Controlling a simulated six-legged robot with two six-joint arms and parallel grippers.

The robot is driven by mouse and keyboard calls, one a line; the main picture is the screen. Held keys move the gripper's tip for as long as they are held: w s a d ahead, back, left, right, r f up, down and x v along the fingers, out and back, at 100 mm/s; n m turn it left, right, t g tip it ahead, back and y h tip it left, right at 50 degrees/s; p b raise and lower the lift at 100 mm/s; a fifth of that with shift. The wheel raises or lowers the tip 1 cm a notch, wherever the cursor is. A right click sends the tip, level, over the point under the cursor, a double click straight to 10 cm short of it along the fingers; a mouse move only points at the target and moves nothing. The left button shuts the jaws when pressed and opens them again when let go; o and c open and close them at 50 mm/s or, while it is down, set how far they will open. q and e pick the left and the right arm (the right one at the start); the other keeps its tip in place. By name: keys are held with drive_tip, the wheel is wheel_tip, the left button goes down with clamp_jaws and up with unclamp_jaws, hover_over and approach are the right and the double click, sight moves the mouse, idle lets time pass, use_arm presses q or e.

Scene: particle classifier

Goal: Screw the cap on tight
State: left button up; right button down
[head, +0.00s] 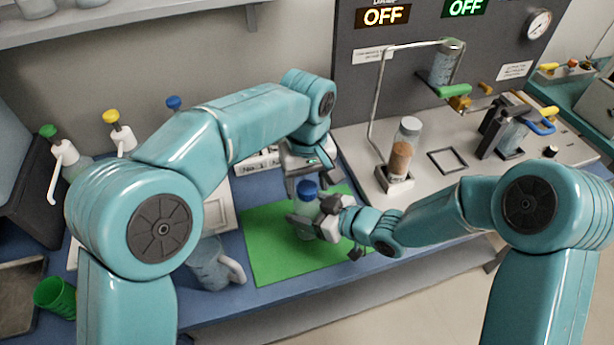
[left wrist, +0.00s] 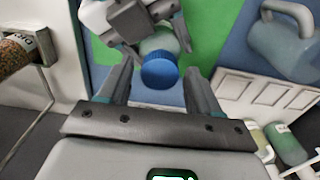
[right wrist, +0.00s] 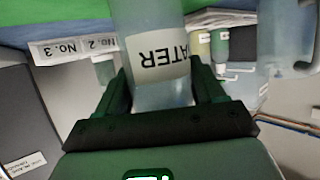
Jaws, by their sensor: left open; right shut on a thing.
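A clear bottle with a blue cap (head: 307,188) stands over the green mat (head: 262,235). In the right wrist view the bottle (right wrist: 150,30) carries a label reading "ATER", upside down, and my right gripper (right wrist: 165,88) is shut on its body. In the head view my right gripper (head: 315,222) reaches it from the right. My left gripper (head: 303,180) is above the cap and open. In the left wrist view the blue cap (left wrist: 160,70) sits on the bottle's top, ahead of and between the open fingers (left wrist: 158,85), apart from them. How tightly it sits cannot be told.
A clear pitcher (head: 213,265) stands left of the mat. A jar of brown particles (head: 401,150) stands on the machine's base at the right. Wash bottles with green and yellow tops (head: 120,135) stand at the back left. A green cup (head: 55,297) is at the front left.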

drive_tip(key=shift+s+f, duration=0.1)
use_arm(q)
clamp_jaws()
drive_tip(key=m, duration=1.1)
unclamp_jaws()
wheel_tip(320, 180, up, 12)
